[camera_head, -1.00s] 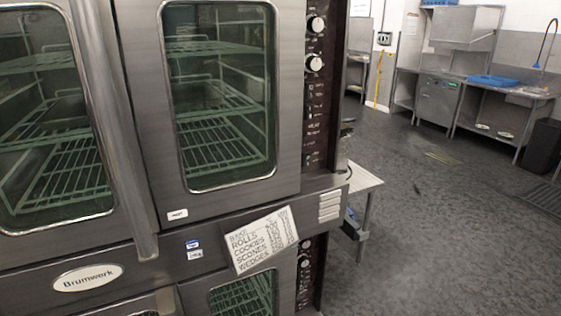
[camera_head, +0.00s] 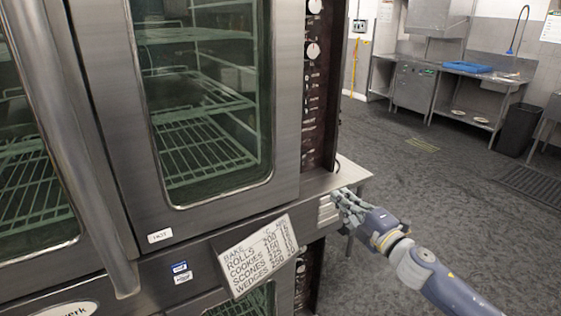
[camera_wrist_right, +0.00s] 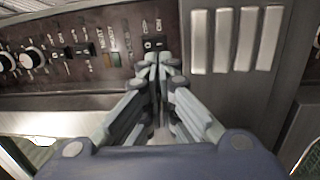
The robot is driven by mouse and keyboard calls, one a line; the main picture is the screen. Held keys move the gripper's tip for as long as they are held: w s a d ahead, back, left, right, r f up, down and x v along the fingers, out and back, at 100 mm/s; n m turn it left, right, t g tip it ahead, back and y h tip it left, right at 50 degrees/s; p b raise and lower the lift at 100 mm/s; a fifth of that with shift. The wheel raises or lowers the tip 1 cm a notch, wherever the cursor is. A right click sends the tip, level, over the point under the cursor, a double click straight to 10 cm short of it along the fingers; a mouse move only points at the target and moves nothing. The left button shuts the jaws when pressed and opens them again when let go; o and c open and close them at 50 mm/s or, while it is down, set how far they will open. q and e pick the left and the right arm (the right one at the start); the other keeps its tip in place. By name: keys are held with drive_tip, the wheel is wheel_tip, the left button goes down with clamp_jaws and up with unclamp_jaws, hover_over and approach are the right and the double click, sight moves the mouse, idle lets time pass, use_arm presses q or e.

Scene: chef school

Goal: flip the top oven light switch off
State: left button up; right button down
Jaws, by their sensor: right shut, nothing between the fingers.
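The top oven's dark control panel (camera_head: 320,100) runs down the right side of its glass door in the head view. It crosses the top of the right wrist view (camera_wrist_right: 120,22), with knobs, small black rocker switches and labels too blurred to read. One black switch (camera_wrist_right: 153,43) sits just beyond my right gripper's fingertips (camera_wrist_right: 160,62); I cannot tell whether they touch it. My right gripper (camera_head: 340,198) is shut and empty, at the panel's lower end beside the vent slots. The switch is hidden in the head view. My left gripper is not in view.
A baking-times card (camera_head: 258,257) hangs on the front below the top oven door. Metal vent slats (camera_wrist_right: 235,40) lie right of the switch in the wrist view. The door handle (camera_head: 75,150) stands out at the left. Open floor (camera_head: 450,210) lies to the right.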

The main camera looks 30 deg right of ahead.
drive_tip(key=shift+w+a+r+n+y, duration=0.15)
drive_tip(key=shift+a+r+n+y, duration=0.2)
drive_tip(key=shift+a+r, duration=0.55)
drive_tip(key=shift+d+r, duration=0.1)
drive_tip(key=shift+d, duration=0.1)
drive_tip(key=p, duration=0.4)
approach(303, 159)
drive_tip(key=w, duration=0.1)
drive_tip(key=w+a+r, duration=0.1)
drive_tip(key=w, duration=0.3)
drive_tip(key=shift+a+r, duration=0.15)
drive_tip(key=shift+a, duration=0.1)
drive_tip(key=shift+w+a, duration=0.1)
drive_tip(key=shift+w, duration=0.85)
drive_tip(key=shift+p, duration=0.3)
